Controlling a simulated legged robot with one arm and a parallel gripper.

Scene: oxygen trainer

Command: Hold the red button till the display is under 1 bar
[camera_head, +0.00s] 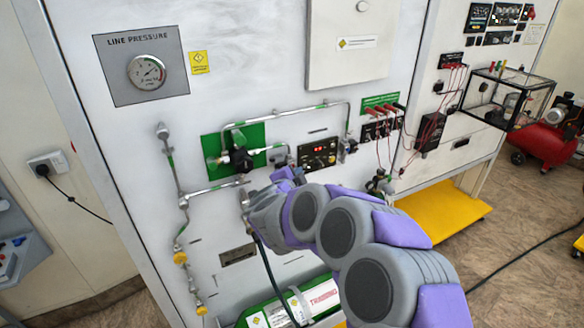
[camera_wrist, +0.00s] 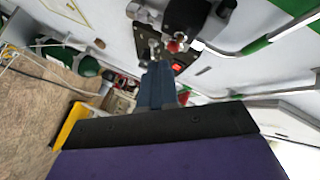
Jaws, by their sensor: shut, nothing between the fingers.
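The black control box (camera_head: 318,153) on the white panel carries a small display (camera_head: 325,147) with lit red digits, too small to read. In the wrist view, the box shows past my fingertips with a bright red patch that looks like the display (camera_wrist: 177,67). A red round part that looks like the button (camera_wrist: 173,46) is beside it, partly against dark fittings. My gripper (camera_head: 287,176) is shut and empty, just below and left of the box. Its blue fingers also show in the wrist view (camera_wrist: 158,68). I cannot tell whether the fingertips touch anything.
A green plate (camera_head: 217,146) with a black regulator and metal pipes is left of the box. Red cables (camera_head: 387,128) hang at its right. A line pressure gauge (camera_head: 147,72) is at the upper left. A green cylinder (camera_head: 257,314) lies below my arm.

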